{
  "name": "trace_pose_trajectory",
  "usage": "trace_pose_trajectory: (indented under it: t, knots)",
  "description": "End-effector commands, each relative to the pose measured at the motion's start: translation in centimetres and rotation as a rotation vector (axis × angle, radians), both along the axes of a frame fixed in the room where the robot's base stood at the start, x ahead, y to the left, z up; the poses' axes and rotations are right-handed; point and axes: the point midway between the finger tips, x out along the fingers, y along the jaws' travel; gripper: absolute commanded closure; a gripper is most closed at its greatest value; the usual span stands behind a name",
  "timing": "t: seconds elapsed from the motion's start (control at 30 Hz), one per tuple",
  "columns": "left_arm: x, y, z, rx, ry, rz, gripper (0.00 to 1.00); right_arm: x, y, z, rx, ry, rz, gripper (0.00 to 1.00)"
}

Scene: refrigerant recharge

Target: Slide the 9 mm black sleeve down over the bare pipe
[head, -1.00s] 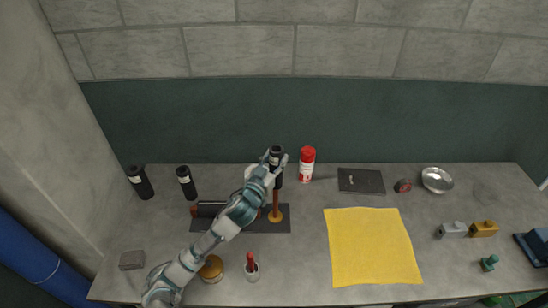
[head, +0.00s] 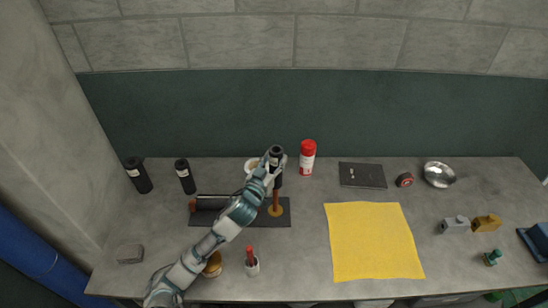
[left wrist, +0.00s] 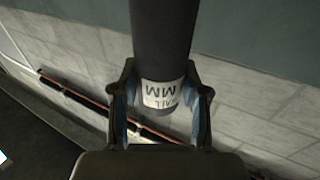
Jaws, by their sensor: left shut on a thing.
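My left gripper (head: 274,163) is shut on a black sleeve (head: 278,182), held upright at the middle of the bench. In the left wrist view the sleeve (left wrist: 163,35) stands between both fingers (left wrist: 161,90), with a white label whose number is hidden. The bare copper pipe (head: 276,199) stands upright directly below the sleeve, on a round foot on a dark base plate (head: 256,222). The sleeve's lower end lines up with the pipe; how much pipe is inside it is hidden. Two other black sleeves stand at the left (head: 138,176) (head: 185,177). My right gripper is out of view.
A red and white can (head: 307,158) stands close right of the held sleeve. A dark horizontal tube (head: 214,202) lies left of the pipe. A yellow cloth (head: 373,242) covers the right middle. A red-topped bottle (head: 251,262) stands in front.

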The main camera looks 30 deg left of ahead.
Motion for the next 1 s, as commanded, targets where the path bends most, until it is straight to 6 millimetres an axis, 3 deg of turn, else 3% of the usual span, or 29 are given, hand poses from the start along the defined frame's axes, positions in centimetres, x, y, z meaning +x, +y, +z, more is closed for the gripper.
trace_pose_trajectory:
  t: [0.47,1.0]
  knots:
    - [0.0,0.0,-0.5,0.0,-0.001,0.0,1.0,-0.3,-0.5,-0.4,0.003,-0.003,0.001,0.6]
    - [0.0,0.0,-3.5,0.0,0.0,-0.001,1.0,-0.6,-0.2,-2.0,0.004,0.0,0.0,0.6]
